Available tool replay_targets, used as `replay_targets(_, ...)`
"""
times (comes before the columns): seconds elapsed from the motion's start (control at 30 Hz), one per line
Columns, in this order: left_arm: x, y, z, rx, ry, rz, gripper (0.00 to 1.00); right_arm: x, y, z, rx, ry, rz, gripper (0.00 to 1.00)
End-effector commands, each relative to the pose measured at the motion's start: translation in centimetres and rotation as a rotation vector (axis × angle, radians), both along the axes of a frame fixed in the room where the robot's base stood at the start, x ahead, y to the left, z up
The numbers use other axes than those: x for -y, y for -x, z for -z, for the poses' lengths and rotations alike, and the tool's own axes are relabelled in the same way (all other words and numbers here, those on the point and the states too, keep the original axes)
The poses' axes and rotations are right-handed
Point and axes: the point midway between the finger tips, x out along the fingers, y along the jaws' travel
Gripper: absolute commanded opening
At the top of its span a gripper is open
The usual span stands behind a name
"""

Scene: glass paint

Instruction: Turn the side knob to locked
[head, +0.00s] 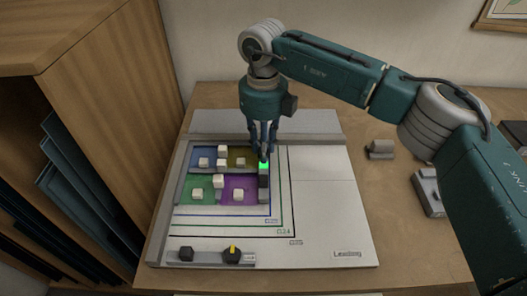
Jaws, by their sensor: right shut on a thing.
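A small dark piece (263,181) with a bright green patch sits at the right edge of the coloured glass panel; it appears to be the side knob. My right gripper (264,156) points down from above and is shut on its top end, at the green patch. The fingers hide part of it, and I cannot read its setting. The panel has blue, olive, green (207,195) and purple (240,186) fields with several white cubes on them. My left gripper is not in view.
The panel stands on a white board (330,225) on a wooden table. At the board's front strip are a black knob (186,254) and a yellow-marked knob (232,255). Grey fixtures (380,149) lie to the right. A wooden shelf (115,100) rises at left.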

Motion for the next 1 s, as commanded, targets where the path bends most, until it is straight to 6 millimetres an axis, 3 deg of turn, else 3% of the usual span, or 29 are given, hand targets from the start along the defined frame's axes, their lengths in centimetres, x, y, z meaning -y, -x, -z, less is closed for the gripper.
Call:
replay_targets(0.33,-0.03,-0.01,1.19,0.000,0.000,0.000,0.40,-0.07,-0.28,-0.27,0.009,-0.005,0.154,0.00)
replay_targets(0.9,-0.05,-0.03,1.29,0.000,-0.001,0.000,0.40,-0.04,-0.33,-0.40,0.010,-0.005,0.186,0.00)
replay_targets(0.93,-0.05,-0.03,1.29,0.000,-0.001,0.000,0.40,-0.04,-0.33,-0.40,0.010,-0.005,0.186,0.26)
replay_targets(1.0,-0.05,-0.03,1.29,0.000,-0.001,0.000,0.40,-0.03,-0.30,-0.38,0.009,-0.005,0.186,0.40)
